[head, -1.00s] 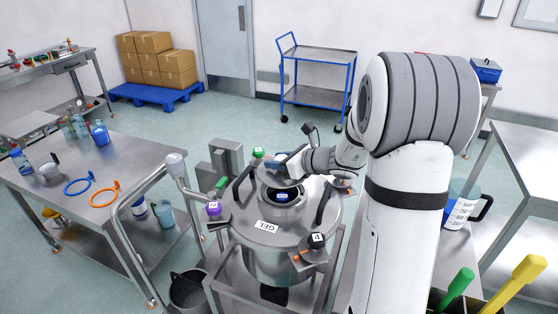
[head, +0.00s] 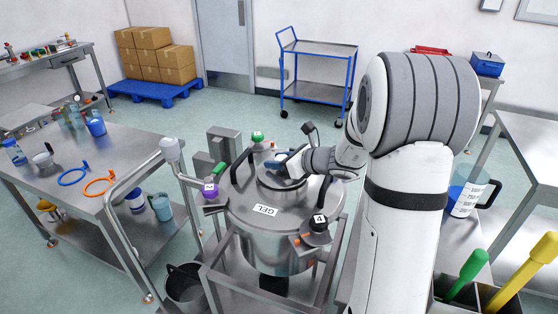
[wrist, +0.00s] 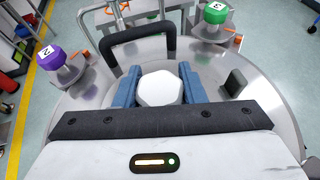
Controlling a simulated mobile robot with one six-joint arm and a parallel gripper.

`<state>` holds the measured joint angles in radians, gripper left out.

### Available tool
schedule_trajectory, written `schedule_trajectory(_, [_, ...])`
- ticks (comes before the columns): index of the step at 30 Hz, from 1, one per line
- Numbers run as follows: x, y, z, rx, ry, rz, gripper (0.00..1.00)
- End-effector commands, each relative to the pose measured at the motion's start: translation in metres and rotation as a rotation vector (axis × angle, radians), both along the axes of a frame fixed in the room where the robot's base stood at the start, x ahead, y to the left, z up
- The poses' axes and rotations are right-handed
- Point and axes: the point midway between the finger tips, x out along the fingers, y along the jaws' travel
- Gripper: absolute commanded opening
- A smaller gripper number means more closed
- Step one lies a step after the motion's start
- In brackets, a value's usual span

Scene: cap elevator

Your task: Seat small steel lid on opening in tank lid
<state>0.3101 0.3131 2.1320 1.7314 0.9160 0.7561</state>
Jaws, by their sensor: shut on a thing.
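The small steel lid (head: 268,181) lies over the middle of the tank lid (head: 241,198), where its disc covers the opening; I cannot tell whether it is fully down. My gripper (head: 287,163) is above it, with blue fingers shut on its knob. In the wrist view the pale, many-sided knob (wrist: 160,89) sits between the two blue fingers of my gripper (wrist: 158,82). The tank lid also shows in the wrist view (wrist: 262,117). My gripper and wrist hide the far right part of the small lid.
A black handle (wrist: 137,43) arches up from the tank lid. Valves with purple (head: 210,190), green (head: 257,136) and black (head: 318,223) knobs surround the tank. A steel table (head: 135,165) with bottles and rings stands left.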

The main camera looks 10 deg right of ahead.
Motion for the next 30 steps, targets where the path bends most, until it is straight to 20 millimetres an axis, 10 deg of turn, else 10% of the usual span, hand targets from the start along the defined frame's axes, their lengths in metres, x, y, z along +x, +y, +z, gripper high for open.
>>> schedule_trajectory(26, [0.0002, -0.0013, -0.0066, 0.0, -0.001, -0.002, 0.06])
schedule_trajectory(27, [0.0001, -0.0013, -0.0057, 0.0, -0.001, -0.002, 0.4])
schedule_trajectory(30, [0.0001, -0.0015, -0.0058, 0.0, -0.001, -0.002, 0.48])
